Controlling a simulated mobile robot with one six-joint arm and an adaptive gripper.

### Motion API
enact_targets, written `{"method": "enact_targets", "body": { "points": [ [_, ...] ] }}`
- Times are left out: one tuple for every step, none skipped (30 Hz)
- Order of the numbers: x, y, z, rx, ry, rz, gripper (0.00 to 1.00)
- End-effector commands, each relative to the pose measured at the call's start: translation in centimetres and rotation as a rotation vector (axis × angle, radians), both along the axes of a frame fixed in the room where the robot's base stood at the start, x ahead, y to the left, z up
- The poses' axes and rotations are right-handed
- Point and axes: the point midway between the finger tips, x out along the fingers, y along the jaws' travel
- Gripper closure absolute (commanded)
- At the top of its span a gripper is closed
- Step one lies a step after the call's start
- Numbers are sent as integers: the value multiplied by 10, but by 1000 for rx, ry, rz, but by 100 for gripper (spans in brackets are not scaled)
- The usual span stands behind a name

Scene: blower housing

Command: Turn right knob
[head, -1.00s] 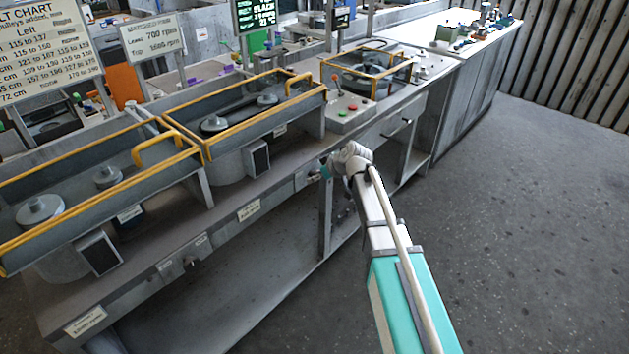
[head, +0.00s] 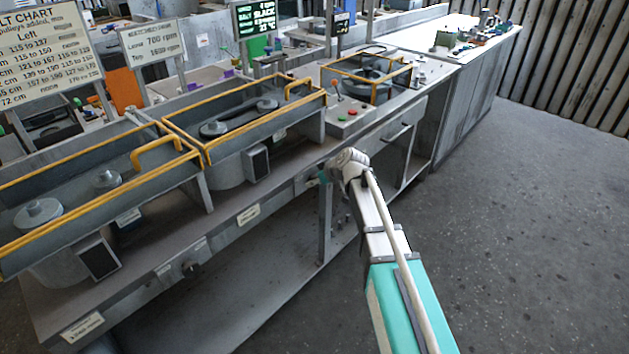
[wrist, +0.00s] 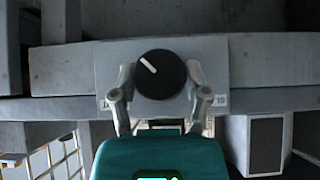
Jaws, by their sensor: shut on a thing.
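The right knob (wrist: 165,82) is a round black dial with a white pointer line, on a light grey plate in the wrist view. Its pointer slants to the upper left in that view. My gripper (wrist: 160,73) has one finger on each side of the knob and is shut on it. In the head view my gripper (head: 323,177) is at the bench's front face, at the right end of a small panel (head: 306,182). The knob is hidden there behind the gripper and wrist.
Another control panel (head: 180,266) with a small dark knob is farther left on the bench front. Yellow-railed belt housings (head: 265,125) stand on the bench top. A lever and button box (head: 345,119) sits to the right. The floor (head: 520,230) at right is clear.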

Motion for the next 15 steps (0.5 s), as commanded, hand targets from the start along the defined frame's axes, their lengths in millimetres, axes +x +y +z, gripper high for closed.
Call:
{"method": "enact_targets", "body": {
  "points": [
    [0, 3, 1, 8, 2, 6, 88],
    [0, 2, 1, 8, 2, 6, 87],
    [0, 0, 1, 10, 4, 6, 88],
    [0, 0, 1, 11, 6, 7, 88],
    [0, -1, 0, 13, 8, 7, 88],
    [0, -1, 0, 16, 12, 7, 88],
    [0, -1, 0, 20, 17, 7, 88],
    [0, -2, 0, 24, 22, 7, 88],
    [0, -2, 0, 29, 31, 7, 88],
    [0, -3, 0, 35, 37, 7, 88],
    [0, -3, 0, 41, 46, 6, 88],
    [1, -3, -1, 52, 59, 6, 88],
    [1, -3, -1, 60, 71, 6, 88],
    [1, -4, -1, 69, 82, 5, 88],
    [1, -4, -1, 83, 100, 5, 88]
  ]
}}
